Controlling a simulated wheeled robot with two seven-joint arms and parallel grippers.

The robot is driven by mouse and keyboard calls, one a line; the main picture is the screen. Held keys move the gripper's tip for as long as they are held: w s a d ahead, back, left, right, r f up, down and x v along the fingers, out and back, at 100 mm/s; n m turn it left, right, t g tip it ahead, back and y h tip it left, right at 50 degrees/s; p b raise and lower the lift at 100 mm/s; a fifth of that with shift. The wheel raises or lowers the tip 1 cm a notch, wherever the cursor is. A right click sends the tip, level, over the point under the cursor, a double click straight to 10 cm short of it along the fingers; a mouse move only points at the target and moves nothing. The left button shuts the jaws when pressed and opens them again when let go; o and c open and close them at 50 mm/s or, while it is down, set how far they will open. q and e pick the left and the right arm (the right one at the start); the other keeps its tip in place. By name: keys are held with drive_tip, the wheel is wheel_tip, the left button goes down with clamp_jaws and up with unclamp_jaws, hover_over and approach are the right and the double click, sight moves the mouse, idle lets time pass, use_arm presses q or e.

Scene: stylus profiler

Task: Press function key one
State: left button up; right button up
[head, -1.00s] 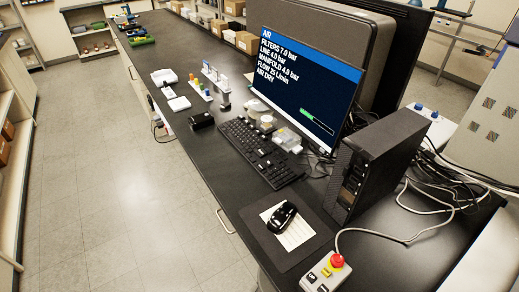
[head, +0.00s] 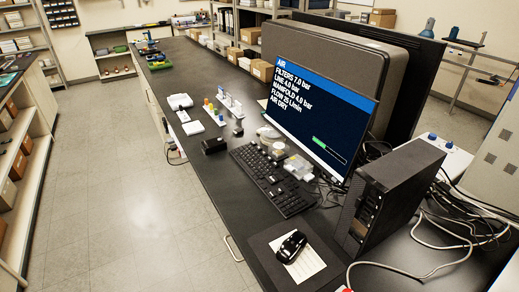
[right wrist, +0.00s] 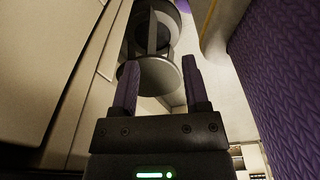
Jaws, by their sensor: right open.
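A black keyboard (head: 271,181) lies on the dark bench in front of the monitor in the head view. Its function keys are too small to tell apart. The monitor (head: 318,107) shows an air page with pressure lines and a green bar. My right gripper (right wrist: 158,80) shows in the right wrist view, open with nothing between its fingers. It is away from the keyboard, which that view does not show. My left gripper is in neither view.
A mouse (head: 291,246) lies on a paper sheet on a dark mat (head: 265,255). A black computer tower (head: 388,200) stands right of it, with loose cables behind. Small containers (head: 298,167) stand between keyboard and monitor. Open floor (head: 130,200) lies left of the bench.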

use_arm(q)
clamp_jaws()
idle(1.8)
